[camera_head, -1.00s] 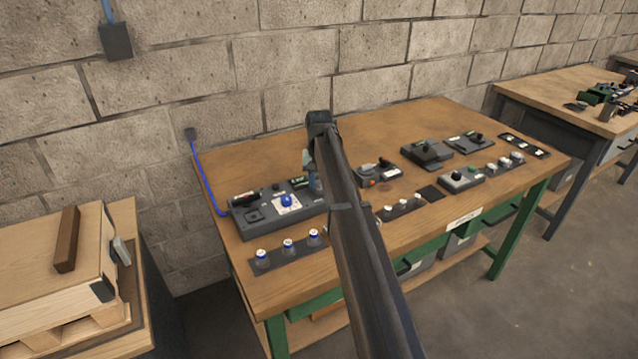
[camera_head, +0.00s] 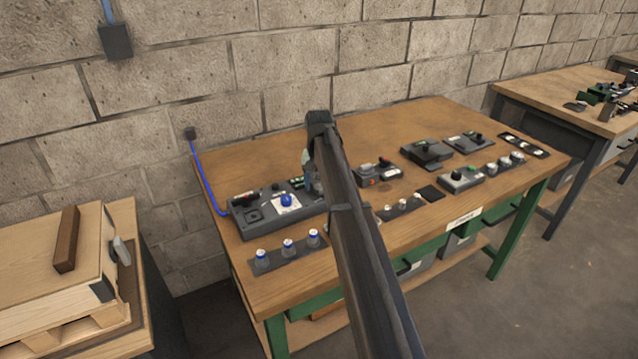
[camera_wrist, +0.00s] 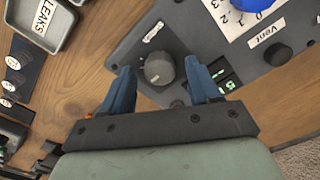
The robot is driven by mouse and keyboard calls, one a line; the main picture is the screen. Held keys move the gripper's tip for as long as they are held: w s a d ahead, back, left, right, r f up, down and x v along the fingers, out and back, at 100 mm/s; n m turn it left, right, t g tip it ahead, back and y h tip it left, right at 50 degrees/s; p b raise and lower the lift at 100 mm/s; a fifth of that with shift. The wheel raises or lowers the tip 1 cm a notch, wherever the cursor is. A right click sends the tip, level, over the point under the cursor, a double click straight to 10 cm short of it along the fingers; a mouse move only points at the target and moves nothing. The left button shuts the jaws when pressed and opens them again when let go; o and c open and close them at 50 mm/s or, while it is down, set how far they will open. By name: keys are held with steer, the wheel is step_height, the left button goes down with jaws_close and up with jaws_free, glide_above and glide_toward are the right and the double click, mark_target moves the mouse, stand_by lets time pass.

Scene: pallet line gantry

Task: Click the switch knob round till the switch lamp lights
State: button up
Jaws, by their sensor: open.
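The grey round switch knob (camera_wrist: 159,70) sits on the dark control panel (camera_wrist: 128,47) in the wrist view. A white label above it is too small to read surely. My gripper (camera_wrist: 160,86) is open, with one blue finger on each side of the knob. The right finger is very close to it; I cannot tell if it touches. In the head view, the panel (camera_head: 262,225) lies at the table's left end, and my arm hides the knob and most of my gripper (camera_head: 309,180). I cannot make out a lit switch lamp.
A blue knob on a white numbered dial (camera_head: 286,202) is on the same panel. A black Vent knob (camera_wrist: 278,54) and green digits (camera_wrist: 226,81) are near my gripper. Blue-topped parts (camera_head: 288,246) stand in front. Other small devices (camera_head: 428,153) are to the right.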

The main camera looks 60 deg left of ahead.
mark_target(319, 186)
step_height(319, 186, up, 14)
stand_by(0.7)
steer(key=shift+f, duration=0.1)
stand_by(0.4)
